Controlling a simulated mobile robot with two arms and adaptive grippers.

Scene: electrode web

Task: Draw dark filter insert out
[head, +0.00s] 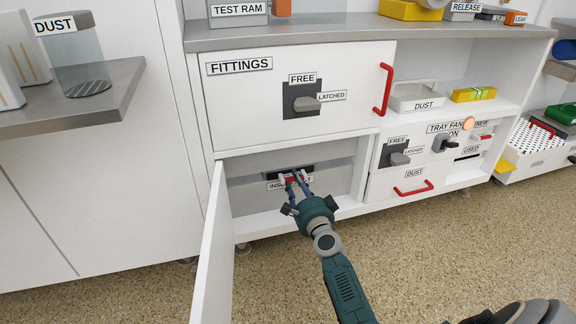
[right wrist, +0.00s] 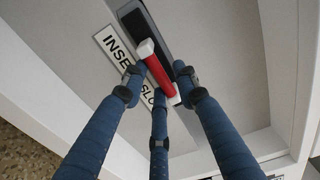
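The dark filter insert (right wrist: 134,22) shows as a dark strip in the slot of the light-grey wall inside the open lower compartment. Its red handle (right wrist: 160,72) has pale ends and stands out from the strip. In the head view the strip (head: 312,167) is partly hidden by my fingers. A label, partly covered and reading roughly "INSERT SLOT" (right wrist: 117,45), sits beside it. My right gripper (head: 296,177) reaches into the compartment. Its three fingers (right wrist: 158,76) are spread around the handle, with gaps seeming to show at the sides; contact is unclear. My left gripper is out of view.
A white door (head: 213,255) stands open left of the compartment. Above is the FITTINGS panel with a latch (head: 306,103) and a red handle (head: 383,90). To the right are the DUST drawer's red handle (head: 413,188) and an open shelf with a tray (head: 413,97).

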